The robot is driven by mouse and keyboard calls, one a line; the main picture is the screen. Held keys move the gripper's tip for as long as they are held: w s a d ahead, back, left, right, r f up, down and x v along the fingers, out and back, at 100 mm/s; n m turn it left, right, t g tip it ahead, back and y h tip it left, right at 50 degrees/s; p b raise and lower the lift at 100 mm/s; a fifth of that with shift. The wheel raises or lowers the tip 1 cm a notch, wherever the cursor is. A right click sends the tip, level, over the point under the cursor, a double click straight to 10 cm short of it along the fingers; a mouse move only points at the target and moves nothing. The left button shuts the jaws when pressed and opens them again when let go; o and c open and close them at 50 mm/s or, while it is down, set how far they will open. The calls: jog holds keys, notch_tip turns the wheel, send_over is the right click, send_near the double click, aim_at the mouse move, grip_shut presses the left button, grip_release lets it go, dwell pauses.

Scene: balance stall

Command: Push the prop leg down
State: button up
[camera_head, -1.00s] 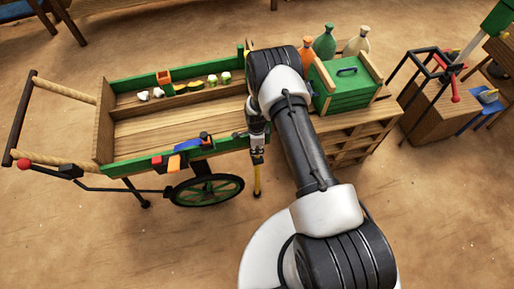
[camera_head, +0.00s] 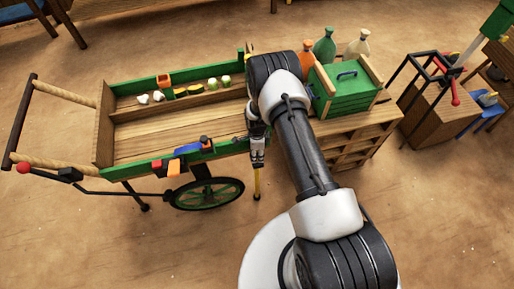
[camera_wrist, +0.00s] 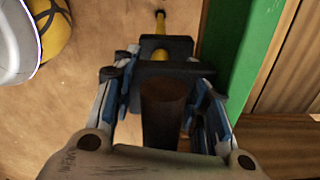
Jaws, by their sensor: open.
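The prop leg (camera_head: 257,184) is a thin yellow rod standing at the right end of the green-sided cart, its lower part showing below my gripper. In the wrist view the yellow leg (camera_wrist: 160,24) runs through a black bracket (camera_wrist: 165,74) down to a small dark foot. A dark brown cylindrical top (camera_wrist: 164,92) stands between my fingers; it seems to be the leg's upper end. My gripper (camera_head: 257,160) points down over it and is open, with a finger on each side (camera_wrist: 163,105). I cannot tell whether the fingers touch the cylinder.
The cart's green side board (camera_wrist: 230,60) is close to the right of my fingers in the wrist view. A spoked wheel (camera_head: 207,193) is left of the leg. A wooden shelf unit (camera_head: 355,140) with a green crate (camera_head: 345,90) stands right. Floor in front is clear.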

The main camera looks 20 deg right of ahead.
notch_tip(320, 180, up, 12)
jog(key=p, duration=1)
jog(key=shift+w+f, duration=0.1)
notch_tip(320, 180, up, 18)
jog(key=s+p, duration=0.1)
jog(key=p, duration=0.1)
jog(key=shift+d+n, duration=0.15)
jog(key=shift+n, duration=0.25)
